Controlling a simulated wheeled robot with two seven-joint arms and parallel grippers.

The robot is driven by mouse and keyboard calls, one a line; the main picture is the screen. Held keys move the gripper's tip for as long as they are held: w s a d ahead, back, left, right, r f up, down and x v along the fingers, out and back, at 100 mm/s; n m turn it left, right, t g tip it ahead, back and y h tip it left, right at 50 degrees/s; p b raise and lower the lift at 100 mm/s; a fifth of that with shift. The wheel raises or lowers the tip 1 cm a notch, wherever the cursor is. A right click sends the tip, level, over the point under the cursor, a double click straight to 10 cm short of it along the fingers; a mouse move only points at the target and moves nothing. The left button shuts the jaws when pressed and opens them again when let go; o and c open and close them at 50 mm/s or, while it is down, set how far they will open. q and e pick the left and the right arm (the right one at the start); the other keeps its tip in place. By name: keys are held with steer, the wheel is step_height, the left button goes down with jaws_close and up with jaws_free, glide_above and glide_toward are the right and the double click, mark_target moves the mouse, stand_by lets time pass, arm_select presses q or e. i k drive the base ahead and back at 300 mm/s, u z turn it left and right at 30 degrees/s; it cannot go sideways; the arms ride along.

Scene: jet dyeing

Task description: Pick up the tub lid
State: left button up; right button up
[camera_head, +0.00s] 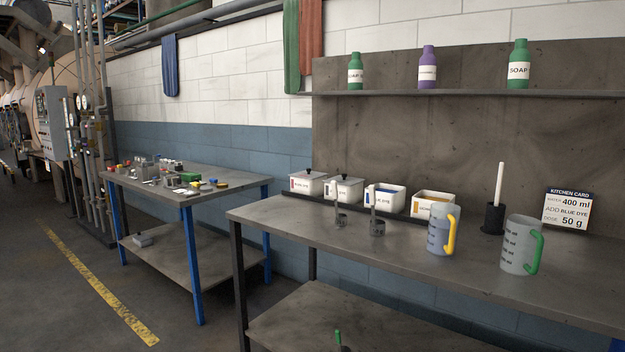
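Four-sided white tubs stand in a row at the back of the near bench. The leftmost tub (305,188) has a pale tub lid (309,173) with a dark knob. The tub beside it (342,194) also has a lid (344,179) with a dark knob. The third tub (384,204) has no lid on it and shows blue inside. The rightmost tub (430,207) is also uncovered and shows orange-brown inside. No loose lid is visible. Neither of my grippers is in view.
On the near bench (300,225) stand two small dark cups (377,228) with upright handles, a yellow-handled jug (438,232), a green-handled jug (519,248), a black holder (492,218) with a white rod, and a card (566,211). The bench's front left is clear.

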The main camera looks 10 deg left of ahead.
mark_target(307, 174)
steer(key=k, duration=0.55)
steer(key=u, duration=1.3)
steer(key=i, duration=1.65)
steer(key=u, duration=0.7)
steer(key=i, duration=2.15)
steer(key=z, duration=0.65)
